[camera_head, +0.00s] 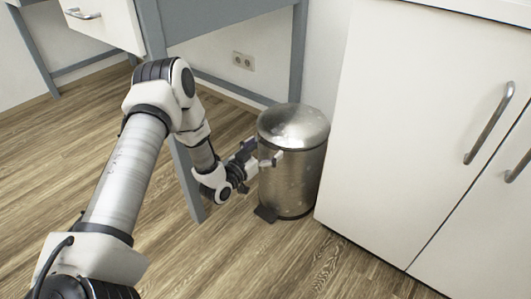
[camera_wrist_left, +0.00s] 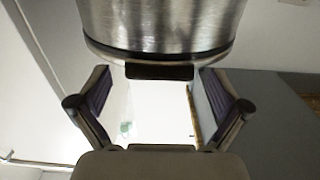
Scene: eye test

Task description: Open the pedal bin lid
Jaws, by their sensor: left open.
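The pedal bin (camera_head: 288,180) is a brushed-metal cylinder standing upright on the floor. Its domed metal lid (camera_head: 293,124) is down. Its dark pedal (camera_head: 266,214) shows at the base. My left gripper (camera_head: 265,156) is open at the bin's left side, just under lid height. In the left wrist view, which looks upside down, the bin's body (camera_wrist_left: 160,22) ends in a dark band. A dark tab (camera_wrist_left: 160,71) on that edge appears between the open fingers (camera_wrist_left: 156,84). I cannot tell whether they touch it. My right gripper is not in view.
A white cabinet (camera_head: 400,130) with metal handles stands close on the bin's right. A grey table leg (camera_head: 186,180) is behind my left arm, and another (camera_head: 298,50) rises behind the bin. A wall socket (camera_head: 243,61) is behind. The wooden floor (camera_head: 230,260) in front is clear.

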